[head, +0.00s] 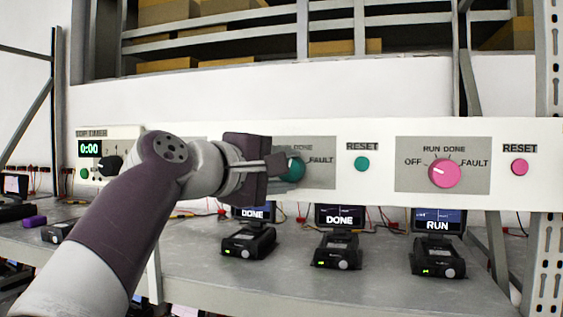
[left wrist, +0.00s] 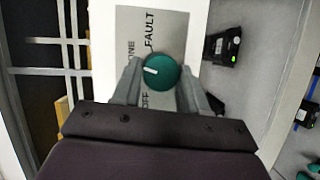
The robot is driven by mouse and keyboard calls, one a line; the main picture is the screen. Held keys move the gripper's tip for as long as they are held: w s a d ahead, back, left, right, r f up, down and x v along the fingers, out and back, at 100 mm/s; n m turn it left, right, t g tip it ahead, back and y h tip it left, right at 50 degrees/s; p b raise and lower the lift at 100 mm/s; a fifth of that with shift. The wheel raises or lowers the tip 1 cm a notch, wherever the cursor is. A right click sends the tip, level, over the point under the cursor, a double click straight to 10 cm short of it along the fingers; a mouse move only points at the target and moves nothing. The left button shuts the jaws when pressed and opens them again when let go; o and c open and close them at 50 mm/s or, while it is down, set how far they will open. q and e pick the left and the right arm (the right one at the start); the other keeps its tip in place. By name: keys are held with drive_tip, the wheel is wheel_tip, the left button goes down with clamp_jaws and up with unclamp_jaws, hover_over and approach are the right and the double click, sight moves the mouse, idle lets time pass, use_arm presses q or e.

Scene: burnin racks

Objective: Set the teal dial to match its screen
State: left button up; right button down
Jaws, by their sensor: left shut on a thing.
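The teal dial (head: 295,168) sits on a grey plate on the white panel, partly hidden by my left gripper (head: 277,166). In the left wrist view the teal dial (left wrist: 160,73) lies between the two fingers of my left gripper (left wrist: 160,82), which is shut on it. Its white pointer line points left in that view, towards the DONE side, between FAULT at the top and OFF at the bottom. Below the panel, a screen (head: 254,213) partly under my gripper reads DONE, and the screen (head: 339,216) to its right also reads DONE. My right gripper is not in view.
A pink dial (head: 445,173) is on the right, above a screen (head: 438,220) reading RUN. A teal reset button (head: 362,164) and a pink one (head: 519,167) are on the panel. A timer (head: 90,148) shows 0:00. Black devices stand on the grey shelf (head: 200,262).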

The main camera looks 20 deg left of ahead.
use_arm(q)
drive_tip(key=shift+w+f+m, duration=0.1)
drive_tip(key=shift+f+m, duration=0.15)
drive_tip(key=shift+m, duration=0.25)
drive_tip(key=o, duration=1)
drive_tip(key=shift+d, duration=0.1)
drive_tip(key=shift+o, duration=0.2)
drive_tip(key=shift+s+r, duration=0.15)
drive_tip(key=shift+s, duration=0.05)
drive_tip(key=shift+p, duration=0.3)
drive_tip(key=shift+r, duration=0.1)
